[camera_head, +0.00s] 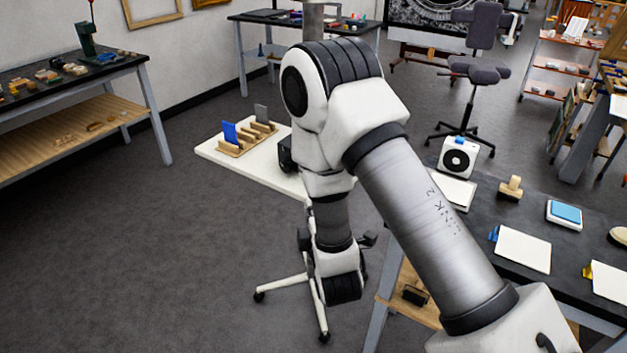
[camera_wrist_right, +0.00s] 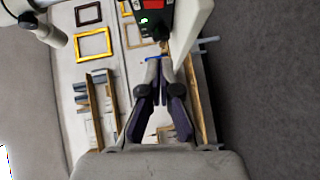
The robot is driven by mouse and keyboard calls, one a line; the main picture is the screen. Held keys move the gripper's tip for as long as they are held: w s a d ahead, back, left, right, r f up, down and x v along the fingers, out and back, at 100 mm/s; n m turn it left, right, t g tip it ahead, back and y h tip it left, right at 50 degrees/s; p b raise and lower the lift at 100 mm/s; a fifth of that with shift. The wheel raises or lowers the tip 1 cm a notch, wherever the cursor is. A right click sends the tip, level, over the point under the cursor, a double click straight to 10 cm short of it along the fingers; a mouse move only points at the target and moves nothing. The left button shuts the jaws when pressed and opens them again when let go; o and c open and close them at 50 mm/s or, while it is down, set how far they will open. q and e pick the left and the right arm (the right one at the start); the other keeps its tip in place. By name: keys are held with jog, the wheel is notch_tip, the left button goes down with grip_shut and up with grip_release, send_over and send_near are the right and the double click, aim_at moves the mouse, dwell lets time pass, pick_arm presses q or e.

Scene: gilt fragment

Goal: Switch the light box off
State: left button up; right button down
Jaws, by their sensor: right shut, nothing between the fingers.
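A white flat panel on a wheeled stand, which looks like the light box (camera_head: 225,153), stands left of my right arm in the head view. A black block (camera_head: 286,155) sits at its edge, partly hidden by my arm. In the wrist view a black control box (camera_wrist_right: 150,32) with a red part (camera_wrist_right: 154,4) and a small green light is beside a white panel edge (camera_wrist_right: 190,22). My right gripper (camera_wrist_right: 159,66) is shut and empty, its tips just below the control box. I cannot tell whether they touch. In the head view my arm hides this gripper. My left gripper is out of view.
Wooden holders with blue and grey cards (camera_head: 246,136) stand on the white panel. A dark workbench (camera_head: 478,225) with papers and a blue pad is at the right. Another bench (camera_head: 130,63) is at the left. The floor (camera_head: 130,250) at the lower left is clear.

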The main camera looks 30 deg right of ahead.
jog(key=w+d+p, duration=0.1)
jog(key=w+d, duration=0.1)
jog(key=w, duration=0.1)
jog(key=w+d+f+p, duration=0.1)
jog(key=w+d, duration=0.3)
jog(key=w, duration=0.1)
jog(key=shift+w+d+f+p, duration=0.15)
jog(key=shift+w+d+p, duration=0.15)
jog(key=shift+p, duration=0.1)
jog(key=shift+d+f, duration=0.1)
jog(key=shift+d, duration=0.2)
jog(key=shift+a, duration=0.1)
jog(key=shift+w+a, duration=0.1)
